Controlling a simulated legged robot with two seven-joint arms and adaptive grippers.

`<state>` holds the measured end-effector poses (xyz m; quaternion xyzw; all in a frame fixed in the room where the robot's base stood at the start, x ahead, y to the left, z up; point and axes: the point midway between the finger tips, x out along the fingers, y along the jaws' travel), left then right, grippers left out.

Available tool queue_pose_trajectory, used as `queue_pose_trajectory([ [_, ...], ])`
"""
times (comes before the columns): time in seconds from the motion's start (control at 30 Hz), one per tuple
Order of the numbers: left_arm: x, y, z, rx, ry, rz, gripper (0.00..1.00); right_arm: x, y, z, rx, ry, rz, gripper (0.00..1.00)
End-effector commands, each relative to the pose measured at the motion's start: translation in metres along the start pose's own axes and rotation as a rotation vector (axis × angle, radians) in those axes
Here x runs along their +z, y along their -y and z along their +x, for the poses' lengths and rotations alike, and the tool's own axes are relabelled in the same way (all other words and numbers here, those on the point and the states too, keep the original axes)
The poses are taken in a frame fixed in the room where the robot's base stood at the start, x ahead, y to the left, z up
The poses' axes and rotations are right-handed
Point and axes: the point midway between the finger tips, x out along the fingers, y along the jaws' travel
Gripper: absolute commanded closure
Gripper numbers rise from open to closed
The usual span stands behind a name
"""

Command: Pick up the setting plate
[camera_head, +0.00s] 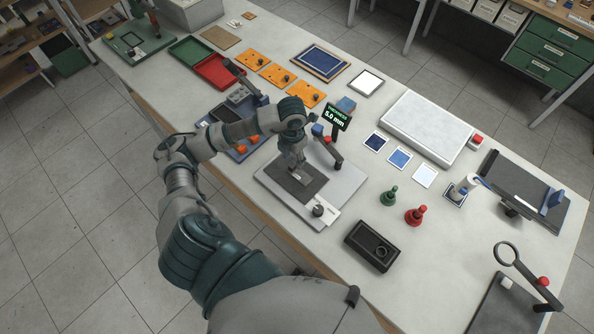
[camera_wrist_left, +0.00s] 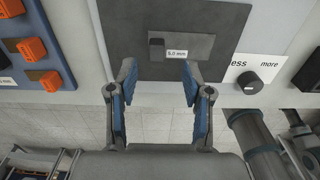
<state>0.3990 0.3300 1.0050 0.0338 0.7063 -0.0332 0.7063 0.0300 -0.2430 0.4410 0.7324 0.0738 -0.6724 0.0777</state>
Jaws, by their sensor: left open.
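The setting plate (camera_wrist_left: 205,47) is a thin dark grey rectangle with a small black block and a "5.0 mm" label. It lies on a darker pad (camera_wrist_left: 220,14) of the pale device base. In the head view the dark pad (camera_head: 308,190) shows below my left gripper (camera_head: 300,174), which partly covers that area, so I cannot make out the plate clearly there. In the left wrist view my left gripper (camera_wrist_left: 160,84) is open and empty. Its fingertips are near the plate's lower edge, one to each side. I cannot tell how high they are above it. My right gripper is not in view.
A display (camera_head: 337,117) reading 5.0 mm stands behind the pad. A knob (camera_head: 319,210) marked less and more is at the base's front corner. A black box (camera_head: 372,246) and green (camera_head: 388,196) and red (camera_head: 416,215) pawn-shaped pieces stand to the right.

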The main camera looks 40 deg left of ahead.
Motion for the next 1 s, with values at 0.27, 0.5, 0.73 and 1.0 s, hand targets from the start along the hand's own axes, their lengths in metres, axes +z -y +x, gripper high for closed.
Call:
queue_pose_trajectory([
  [0.27,0.0,-0.003,0.039,-0.001,-0.005,0.0,0.5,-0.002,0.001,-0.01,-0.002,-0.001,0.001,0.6],
  [0.5,0.0,-0.003,0.051,0.002,-0.001,0.001,0.5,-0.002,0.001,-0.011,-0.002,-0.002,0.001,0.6],
  [0.73,0.0,-0.004,0.052,0.0,-0.001,0.001,0.78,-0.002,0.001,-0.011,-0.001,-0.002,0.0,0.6],
  [1.0,0.0,-0.004,0.052,0.0,-0.001,0.001,1.0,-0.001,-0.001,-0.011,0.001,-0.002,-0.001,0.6],
])
